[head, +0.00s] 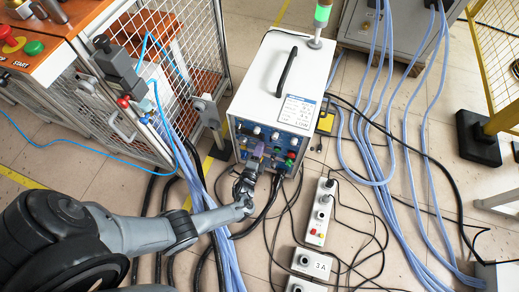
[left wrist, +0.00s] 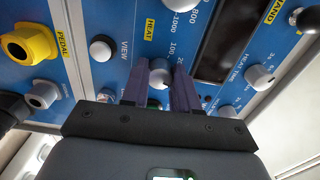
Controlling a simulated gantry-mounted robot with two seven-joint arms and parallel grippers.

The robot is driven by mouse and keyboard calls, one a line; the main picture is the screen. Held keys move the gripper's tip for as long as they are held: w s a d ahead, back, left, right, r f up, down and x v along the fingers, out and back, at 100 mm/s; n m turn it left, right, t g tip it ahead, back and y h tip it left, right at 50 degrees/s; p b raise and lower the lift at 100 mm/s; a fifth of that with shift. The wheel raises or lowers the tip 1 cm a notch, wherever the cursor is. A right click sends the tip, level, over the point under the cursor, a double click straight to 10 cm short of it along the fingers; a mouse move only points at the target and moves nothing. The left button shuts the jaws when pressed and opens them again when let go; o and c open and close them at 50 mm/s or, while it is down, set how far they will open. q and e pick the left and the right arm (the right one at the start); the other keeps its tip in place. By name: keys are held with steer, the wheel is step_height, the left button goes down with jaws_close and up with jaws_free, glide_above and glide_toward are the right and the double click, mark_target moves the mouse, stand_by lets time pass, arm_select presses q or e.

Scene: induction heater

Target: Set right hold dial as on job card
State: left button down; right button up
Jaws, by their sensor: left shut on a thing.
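The induction heater (head: 287,70) is a white box with a blue front panel (head: 272,136) carrying several knobs and sockets. A printed white card (head: 297,111) lies on its top near the front edge; its writing is too small to read. My left gripper (head: 258,150) is at the panel, with purple fingers. In the left wrist view the fingers (left wrist: 160,80) are shut around a pale round dial knob (left wrist: 159,73), one finger on each side. Its pointer is not clear, and I cannot tell whether this is the right hold dial. My right gripper is not in view.
Close to the fingers are another pale knob (left wrist: 101,49), a HEAT TIME knob (left wrist: 260,77), a dark display (left wrist: 218,45) and a yellow PEDAL socket (left wrist: 28,44). Black cables and a power strip (head: 321,212) lie on the floor. A caged bench stands at the left.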

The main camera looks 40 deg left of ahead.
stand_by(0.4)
arm_select(q)
steer(key=c, duration=0.8)
jaws_free()
steer(key=shift+s, duration=0.1)
steer(key=shift+c, duration=0.2)
steer(key=p+v, duration=0.3)
steer(key=v, duration=0.7)
steer(key=shift+s+p, duration=0.3)
steer(key=shift+s, duration=0.1)
steer(key=shift+d, duration=0.1)
